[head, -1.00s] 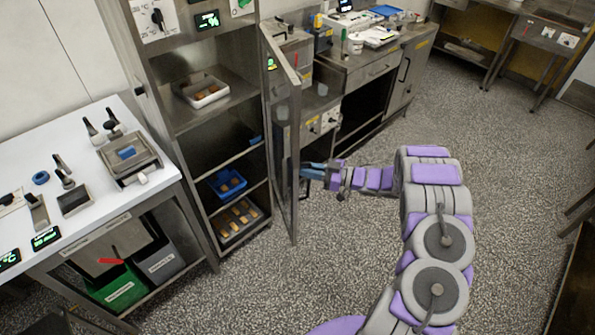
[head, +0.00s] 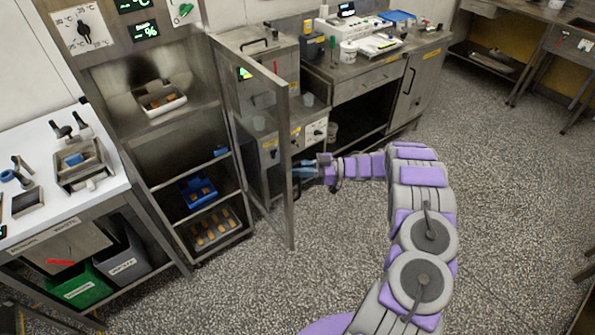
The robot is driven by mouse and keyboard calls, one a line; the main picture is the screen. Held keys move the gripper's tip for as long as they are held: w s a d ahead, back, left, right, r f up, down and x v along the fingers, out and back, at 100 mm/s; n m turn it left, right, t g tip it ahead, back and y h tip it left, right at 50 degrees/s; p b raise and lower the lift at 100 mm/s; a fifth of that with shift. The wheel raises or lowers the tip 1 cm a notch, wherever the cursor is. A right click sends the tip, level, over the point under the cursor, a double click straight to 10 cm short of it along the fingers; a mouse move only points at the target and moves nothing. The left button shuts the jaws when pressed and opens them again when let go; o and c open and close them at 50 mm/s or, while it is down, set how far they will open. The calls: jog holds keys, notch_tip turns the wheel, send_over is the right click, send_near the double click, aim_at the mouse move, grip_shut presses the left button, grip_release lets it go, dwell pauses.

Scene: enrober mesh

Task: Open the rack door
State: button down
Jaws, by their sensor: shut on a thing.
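The rack (head: 150,140) stands at the left with its front open, showing its shelves. Its rack door (head: 290,205), a see-through panel in a metal frame, is hinged on the rack's right side and stands swung outward. My gripper (head: 303,171) is at the door's free edge, about mid-height, shut on the door handle. The handle itself is mostly hidden by the fingers. My arm reaches in from the lower right.
The rack holds a white tray (head: 158,100), a blue tray (head: 198,192) and a lower tray with several brown pieces. A white-topped table (head: 108,190) stands left. A steel counter (head: 360,72) stands behind the door. The speckled floor right of my arm is clear.

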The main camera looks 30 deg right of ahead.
jog(key=shift+s+a, duration=0.1)
jog(key=shift+a, duration=0.35)
jog(key=c, duration=1.4)
grip_release()
jog(key=shift+d, duration=0.2)
jog(key=shift+o, duration=0.3)
jog(key=shift+d, duration=0.15)
jog(key=p+v, duration=0.2)
jog(key=v, duration=1.5)
jog(key=shift+d+f, duration=0.25)
jog(key=shift+d, duration=0.25)
jog(key=shift+r, duration=0.1)
